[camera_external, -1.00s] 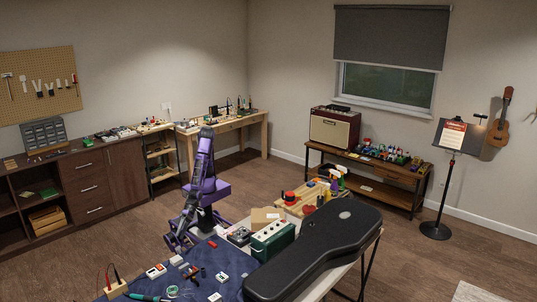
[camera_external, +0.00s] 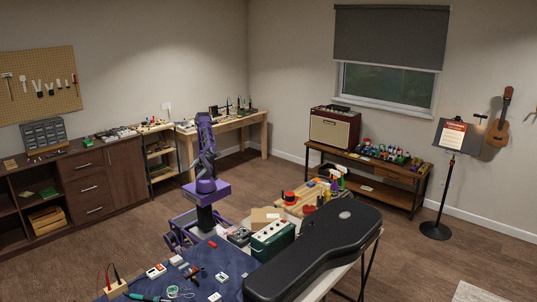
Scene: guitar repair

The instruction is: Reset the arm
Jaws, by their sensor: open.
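My purple arm (camera_external: 205,150) stands folded upright above my base, behind the cloth-covered table. My gripper (camera_external: 209,156) is small and dark against the folded links. Its jaws are open, and I see nothing held in them. It is clear of the table and the things on it. The fine detail of the fingers is too small to make out.
The table in front holds a blue cloth (camera_external: 228,262) with small parts, a black guitar case (camera_external: 315,250), a green box (camera_external: 272,240) and a cardboard box (camera_external: 264,218). A wooden bench (camera_external: 245,122) stands behind. Open floor (camera_external: 265,180) lies to the right.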

